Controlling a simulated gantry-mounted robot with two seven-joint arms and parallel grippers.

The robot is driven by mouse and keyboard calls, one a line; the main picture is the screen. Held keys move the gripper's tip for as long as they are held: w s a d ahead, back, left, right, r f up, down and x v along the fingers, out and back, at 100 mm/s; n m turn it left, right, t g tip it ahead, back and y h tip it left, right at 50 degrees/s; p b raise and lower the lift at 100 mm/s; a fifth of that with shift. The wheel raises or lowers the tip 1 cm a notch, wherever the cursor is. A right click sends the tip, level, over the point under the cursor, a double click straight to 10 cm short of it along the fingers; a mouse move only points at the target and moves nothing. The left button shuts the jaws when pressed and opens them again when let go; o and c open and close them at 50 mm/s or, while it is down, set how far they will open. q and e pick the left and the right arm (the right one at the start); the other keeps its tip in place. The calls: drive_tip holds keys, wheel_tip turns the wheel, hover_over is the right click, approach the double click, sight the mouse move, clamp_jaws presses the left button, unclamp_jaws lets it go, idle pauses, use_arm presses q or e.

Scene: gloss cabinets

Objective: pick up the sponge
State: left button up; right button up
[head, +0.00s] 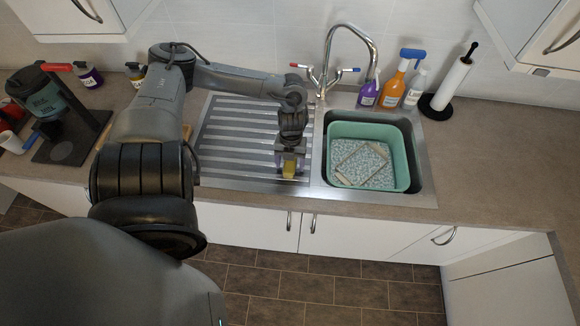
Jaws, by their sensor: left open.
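The sponge (289,170) is a small yellow block at the front of the metal draining board, left of the sink. My left gripper (288,174) points down over it, with its fingers open around the sponge. I cannot tell whether the fingers touch it. The gripper body hides the sponge's far part. My right gripper is not in view.
A green basin (333,170) with pale patterned contents sits in the sink (427,186). The tap (371,50) stands behind. Spray bottles (394,85) and a paper roll (451,84) stand at the back right. A coffee machine (45,100) is at the left. The right worktop is clear.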

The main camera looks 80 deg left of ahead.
use_arm(q)
drive_tip(key=shift+f, duration=0.25)
drive_tip(key=shift+f, duration=0.15)
idle(0.3)
drive_tip(key=c, duration=1)
drive_tip(key=shift+c, duration=0.2)
drive_tip(key=shift+d, duration=0.1)
